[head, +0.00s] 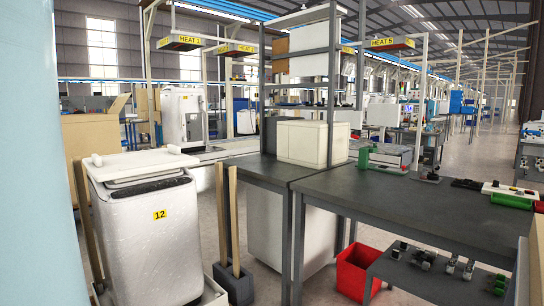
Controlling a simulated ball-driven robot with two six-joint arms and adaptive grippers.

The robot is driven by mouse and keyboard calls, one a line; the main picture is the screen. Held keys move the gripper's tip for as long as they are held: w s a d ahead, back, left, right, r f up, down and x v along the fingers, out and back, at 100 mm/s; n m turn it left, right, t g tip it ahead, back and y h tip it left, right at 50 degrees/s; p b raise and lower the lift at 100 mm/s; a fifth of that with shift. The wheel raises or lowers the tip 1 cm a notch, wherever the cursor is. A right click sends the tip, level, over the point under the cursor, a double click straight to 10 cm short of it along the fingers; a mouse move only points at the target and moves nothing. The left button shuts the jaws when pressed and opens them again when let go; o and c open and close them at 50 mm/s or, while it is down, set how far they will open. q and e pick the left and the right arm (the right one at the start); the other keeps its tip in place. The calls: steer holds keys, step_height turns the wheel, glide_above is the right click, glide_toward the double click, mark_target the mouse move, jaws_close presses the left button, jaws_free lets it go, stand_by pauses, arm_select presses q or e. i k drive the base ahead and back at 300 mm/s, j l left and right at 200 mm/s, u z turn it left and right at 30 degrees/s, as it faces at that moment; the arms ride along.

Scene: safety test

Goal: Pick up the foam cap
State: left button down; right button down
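A white foam cap (140,166) lies on top of the white washing machine (150,245) at the left, which carries a yellow label 12. The cap is a flat slab with small raised ends at its left and right. It appears to lie nearly flat, and nothing holds it. Neither of my grippers shows in the head view.
A pale blue surface fills the left edge. Wooden posts (228,215) stand in a dark base right of the machine. A dark workbench (400,205) fills the right, with a red bin (358,272) below. A large white box (304,143) stands behind. Some floor is clear between.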

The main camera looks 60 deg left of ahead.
mark_target(117, 168)
steer(key=u, duration=2.8)
steer(key=i+l+u, duration=0.1)
steer(key=u, duration=0.35)
steer(key=i+l+u, duration=0.2)
steer(key=u, duration=0.3)
